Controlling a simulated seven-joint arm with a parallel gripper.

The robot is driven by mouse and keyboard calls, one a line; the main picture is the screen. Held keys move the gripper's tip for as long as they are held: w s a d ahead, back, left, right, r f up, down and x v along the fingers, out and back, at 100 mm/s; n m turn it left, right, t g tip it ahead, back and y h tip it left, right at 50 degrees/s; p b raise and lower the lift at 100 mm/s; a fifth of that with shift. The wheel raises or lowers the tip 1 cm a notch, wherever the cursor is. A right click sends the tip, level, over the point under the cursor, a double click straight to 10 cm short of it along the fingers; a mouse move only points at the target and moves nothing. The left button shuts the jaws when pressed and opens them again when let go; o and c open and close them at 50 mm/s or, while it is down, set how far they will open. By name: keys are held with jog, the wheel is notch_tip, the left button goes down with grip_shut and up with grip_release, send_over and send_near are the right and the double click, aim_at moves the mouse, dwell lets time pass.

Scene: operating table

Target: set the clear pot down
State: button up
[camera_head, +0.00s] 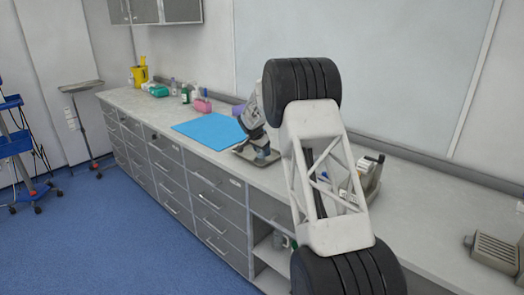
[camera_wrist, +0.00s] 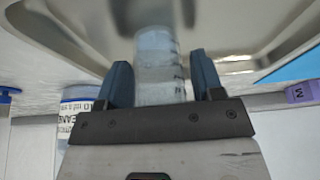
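The clear pot (camera_wrist: 160,62) is a translucent cylinder with faint markings, standing between the two blue fingers of my gripper (camera_wrist: 162,80) in the wrist view. In the head view my gripper (camera_head: 260,154) points down over the tray (camera_head: 244,154) on the counter, and the pot cannot be made out there.
A white tub with a printed label (camera_wrist: 75,112) is left of my gripper in the wrist view. A blue mat (camera_head: 208,130) lies left of the tray on the counter (camera_head: 130,100). Bottles (camera_head: 186,93) and a pink item (camera_head: 202,105) stand beyond it. A device (camera_head: 370,172) stands to the right.

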jog(key=shift+o, duration=0.3)
jog(key=shift+r, duration=0.1)
jog(key=v, duration=1.2)
dwell(0.3)
dwell(0.5)
jog(key=s+d+r+n, duration=0.2)
jog(key=s+d+r, duration=0.3)
jog(key=s, duration=0.7)
jog(key=s+d+r+n+y, duration=0.1)
jog(key=s+d+r, duration=0.35)
jog(key=s, duration=0.75)
jog(key=s+d+r+n, duration=0.2)
jog(key=s+r, duration=0.6)
jog(key=s, duration=0.4)
jog(key=s+d+f+n, duration=0.1)
jog(key=s+f, duration=0.2)
jog(key=s, duration=1)
jog(key=s+d+f+n+y, duration=0.1)
jog(key=s+d+f+n, duration=0.1)
jog(key=s, duration=1.2)
jog(key=s+d+f+n+y, duration=0.1)
jog(key=s+f, duration=0.3)
jog(key=s, duration=0.9)
jog(key=shift+s+d, duration=0.25)
jog(key=shift+s, duration=0.15)
